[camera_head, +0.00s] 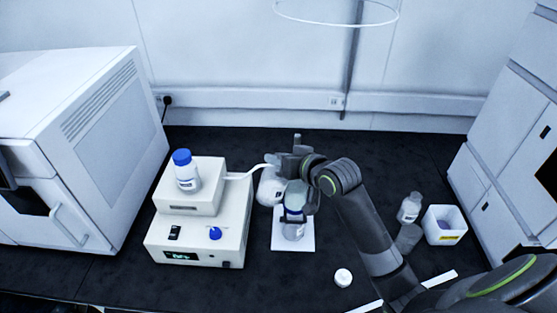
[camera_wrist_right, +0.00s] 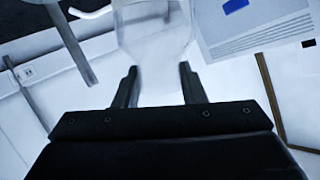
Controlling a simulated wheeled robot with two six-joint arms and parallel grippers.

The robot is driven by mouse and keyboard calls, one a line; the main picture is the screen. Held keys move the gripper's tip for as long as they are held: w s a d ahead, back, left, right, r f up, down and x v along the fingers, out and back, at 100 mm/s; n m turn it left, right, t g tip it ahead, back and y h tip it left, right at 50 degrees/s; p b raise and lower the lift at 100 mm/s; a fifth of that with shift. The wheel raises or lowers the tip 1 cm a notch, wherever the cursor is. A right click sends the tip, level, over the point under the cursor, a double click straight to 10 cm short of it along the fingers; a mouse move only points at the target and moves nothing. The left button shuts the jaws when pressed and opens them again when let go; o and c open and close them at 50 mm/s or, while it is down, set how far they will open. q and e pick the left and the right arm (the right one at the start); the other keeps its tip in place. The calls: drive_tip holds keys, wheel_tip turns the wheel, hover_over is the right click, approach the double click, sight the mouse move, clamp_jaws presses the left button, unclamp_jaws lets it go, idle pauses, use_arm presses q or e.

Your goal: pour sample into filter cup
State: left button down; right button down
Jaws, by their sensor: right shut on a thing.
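My right gripper (camera_head: 287,172) is shut on a whitish translucent bottle (camera_head: 270,188), held tilted on its side above the bench. In the right wrist view the bottle (camera_wrist_right: 155,35) sits between the two fingers (camera_wrist_right: 158,88). Just right of and below the bottle stands a clear filter cup (camera_head: 296,196) with a blue band, on a lower vessel (camera_head: 293,231). This stack is upright on a white mat (camera_head: 305,246). The gripper and arm partly hide the cup's top, so I cannot tell whether the bottle touches it or liquid flows. My left gripper is not in view.
A white pump unit (camera_head: 235,225) bears a blue-capped bottle (camera_head: 187,172) to the left. To the right are a clear bottle (camera_head: 410,208), a white bin (camera_head: 443,226) and a loose white cap (camera_head: 343,277). Large white instruments flank the dark bench.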

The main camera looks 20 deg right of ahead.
drive_tip(key=shift+a+r+p, duration=0.1)
drive_tip(key=shift+r+p, duration=0.1)
drive_tip(key=shift+p, duration=0.15)
drive_tip(key=shift+w+d+f+m+y+p, duration=0.1)
drive_tip(key=shift+d+f+m+y+p, duration=0.25)
drive_tip(key=shift+d, duration=0.25)
drive_tip(key=shift+r, duration=0.15)
drive_tip(key=shift+w+d+m+y+p, duration=0.15)
drive_tip(key=shift+m+y+p, duration=0.1)
drive_tip(key=shift+m+p, duration=0.15)
drive_tip(key=shift+f, duration=0.2)
drive_tip(key=shift+f+m+y, duration=0.2)
drive_tip(key=shift+m+y, duration=0.1)
drive_tip(key=shift+m, duration=0.05)
